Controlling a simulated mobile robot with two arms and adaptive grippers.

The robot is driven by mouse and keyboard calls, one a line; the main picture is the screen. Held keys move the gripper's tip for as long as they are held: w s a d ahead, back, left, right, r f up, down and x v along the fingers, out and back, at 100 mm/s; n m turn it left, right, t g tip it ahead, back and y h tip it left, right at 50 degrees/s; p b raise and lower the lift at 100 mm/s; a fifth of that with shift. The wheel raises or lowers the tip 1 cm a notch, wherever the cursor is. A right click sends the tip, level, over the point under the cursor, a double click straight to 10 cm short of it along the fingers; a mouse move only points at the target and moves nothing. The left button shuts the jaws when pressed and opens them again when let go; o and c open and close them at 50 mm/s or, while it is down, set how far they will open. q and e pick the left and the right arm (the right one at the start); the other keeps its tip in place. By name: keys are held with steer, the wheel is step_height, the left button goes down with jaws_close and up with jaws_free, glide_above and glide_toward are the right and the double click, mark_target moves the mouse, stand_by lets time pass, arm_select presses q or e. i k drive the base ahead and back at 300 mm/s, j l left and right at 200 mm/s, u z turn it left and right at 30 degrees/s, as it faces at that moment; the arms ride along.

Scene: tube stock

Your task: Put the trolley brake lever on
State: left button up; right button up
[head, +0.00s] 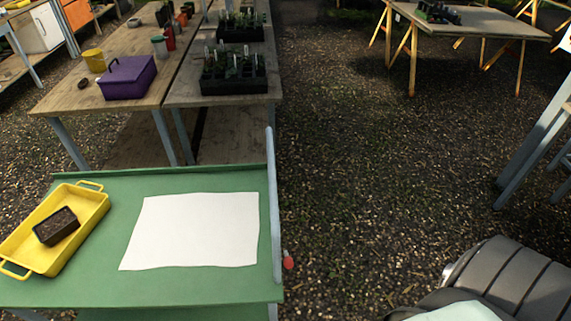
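The trolley (190,182) has a green top with a low raised edge and stands at the lower left in the head view. A blue-grey bar (273,200) runs along its right side. A small red knob (288,262) sticks out at the trolley's right side, low beside the bar. It looks like the end of the brake lever; the rest of the lever is too small or hidden to tell its position. Neither of my grippers is in view.
On the trolley lie a yellow tray (88,232) with a dark soil block (57,226) and a white sheet (195,230). Wooden benches (125,60) with a purple box (115,78) and black plant trays (234,72) stand behind. Gravel ground (380,170) to the right is clear.

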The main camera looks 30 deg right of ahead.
mark_target(288, 262)
steer(key=k+l+z, duration=0.2)
steer(key=l, duration=0.2)
steer(key=k+l+z, duration=0.25)
steer(key=i+l+u, duration=0.1)
steer(key=u, duration=0.4)
steer(key=l+u, duration=0.9)
steer(key=l, duration=0.25)
steer(key=k+l+u, duration=0.1)
steer(key=l+u, duration=0.35)
steer(key=l, duration=0.15)
steer(key=k+l, duration=0.1)
steer(key=l, duration=0.3)
steer(key=k+l, duration=0.15)
steer(key=l, duration=0.3)
steer(key=k+l+u, duration=0.1)
steer(key=l, duration=0.3)
steer(key=k+l, duration=0.15)
steer(key=l, duration=0.25)
